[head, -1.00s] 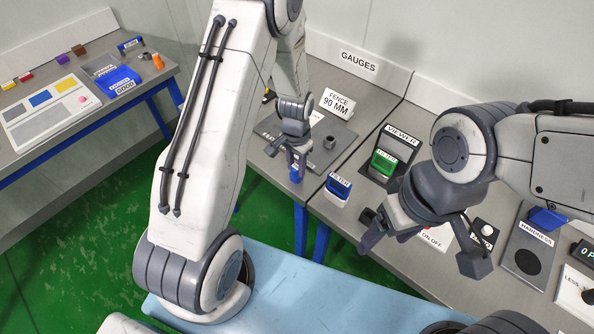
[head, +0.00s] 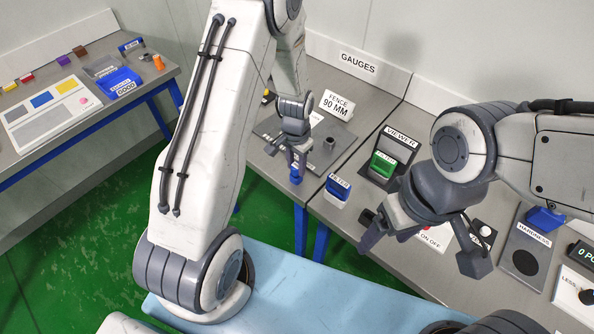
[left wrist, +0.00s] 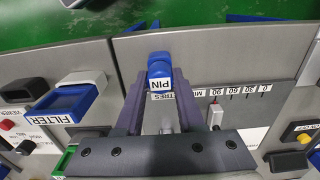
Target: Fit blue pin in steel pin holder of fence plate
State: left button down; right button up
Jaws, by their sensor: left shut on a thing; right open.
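My left gripper (head: 297,166) is shut on the blue pin (head: 295,179) near the front edge of the fence plate. In the left wrist view the blue pin (left wrist: 160,72), with a white PIN label, sits between the fingertips. The grey fence plate (head: 312,160) lies on the gauge bench by the FENCE 90 MM sign (head: 337,104). My right gripper (head: 418,243) is open and empty over the bench at right.
A blue FILTER tray (head: 338,187) stands right of the plate, with the VIEWER (head: 388,155) beyond it. In the left wrist view a millimetre scale (left wrist: 240,94) lies right of the pin. A side table (head: 70,105) stands at far left.

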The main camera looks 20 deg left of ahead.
aim_at(296, 165)
pick_arm(q)
jog(key=shift+r+p, duration=1.85)
jog(key=shift+r, duration=0.6)
jog(key=shift+r+p, duration=1.65)
jog(key=shift+r, duration=0.4)
jog(key=shift+f, duration=0.15)
